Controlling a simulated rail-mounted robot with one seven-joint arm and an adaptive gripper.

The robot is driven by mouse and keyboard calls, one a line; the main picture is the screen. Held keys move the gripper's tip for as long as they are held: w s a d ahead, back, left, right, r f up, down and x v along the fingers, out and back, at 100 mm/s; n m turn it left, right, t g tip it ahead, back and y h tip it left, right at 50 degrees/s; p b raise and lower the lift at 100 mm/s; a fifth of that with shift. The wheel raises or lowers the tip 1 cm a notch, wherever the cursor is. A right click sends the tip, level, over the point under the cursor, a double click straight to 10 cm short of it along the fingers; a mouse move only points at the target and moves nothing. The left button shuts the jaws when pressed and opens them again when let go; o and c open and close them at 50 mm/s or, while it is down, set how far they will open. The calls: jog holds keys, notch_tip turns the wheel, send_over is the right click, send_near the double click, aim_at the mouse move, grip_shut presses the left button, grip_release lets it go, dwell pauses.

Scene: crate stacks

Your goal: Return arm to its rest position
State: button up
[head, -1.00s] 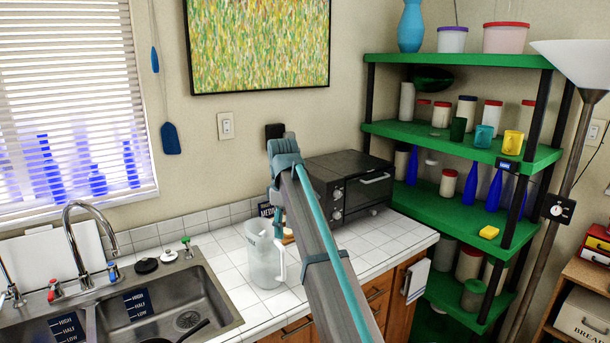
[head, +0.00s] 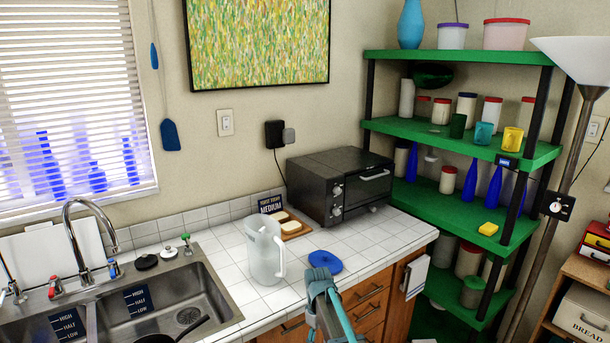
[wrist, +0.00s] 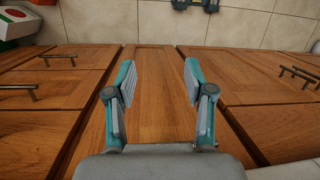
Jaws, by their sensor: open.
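My gripper (wrist: 158,85) is open and empty in the wrist view, with its two teal and grey fingers spread apart. Wooden cabinet fronts (wrist: 152,110) fill the space behind the fingers. In the head view my arm shows at the bottom centre, low in front of the counter (head: 235,300) edge; the fingertips cannot be made out there.
On the counter stand a clear pitcher (head: 265,255), a blue disc (head: 325,262), bread on a board (head: 296,229) and a black toaster oven (head: 340,187). The sink (head: 160,305) lies left, green shelves (head: 460,150) right. Drawer handles (wrist: 57,61) stick out from the cabinets.

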jog(key=s+d+f+m+g, duration=0.15)
jog(key=s+d+f, duration=0.25)
jog(key=s+f, duration=0.75)
jog(key=s+d+f+m+g, duration=0.1)
jog(key=s+d+f+m, duration=0.3)
jog(key=s+f, duration=0.7)
jog(key=s+d+f+m+g, duration=0.1)
jog(key=s+d+f, duration=0.1)
jog(key=s, duration=1)
jog(key=s+d+f+m+g, duration=0.1)
jog(key=s+d+f, duration=0.1)
jog(key=s, duration=1.1)
jog(key=shift+s+d+f, duration=0.2)
jog(key=shift+s+f, duration=0.05)
jog(key=shift+f, duration=0.55)
